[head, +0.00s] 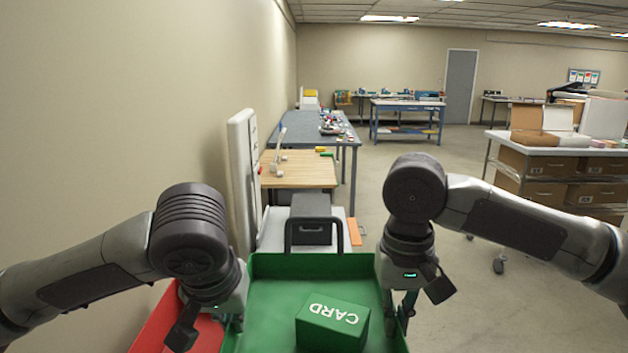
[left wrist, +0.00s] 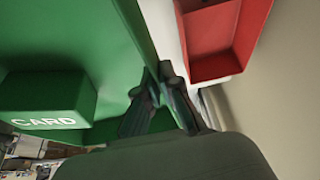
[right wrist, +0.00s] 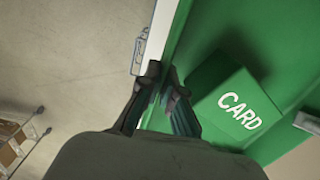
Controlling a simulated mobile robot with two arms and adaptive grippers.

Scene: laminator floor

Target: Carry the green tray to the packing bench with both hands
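The green tray (head: 272,290) is right in front of me at the bottom of the head view, with a green box marked CARD (head: 333,325) inside it. My left gripper (head: 236,322) is at the tray's left wall; the left wrist view shows its fingers (left wrist: 160,92) closed on either side of that wall. My right gripper (head: 404,312) is at the right wall; the right wrist view shows its fingers (right wrist: 166,88) closed on that rim. I cannot tell whether the tray rests on anything. The packing bench cannot be identified with certainty.
A red tray (head: 172,322) lies left of the green tray, close to the wall. Just ahead is a grey machine (head: 311,215), then a wooden-topped table (head: 310,172) and a grey-blue table (head: 308,130). A blue bench (head: 407,104) stands farther back. Open floor (head: 440,150) lies right.

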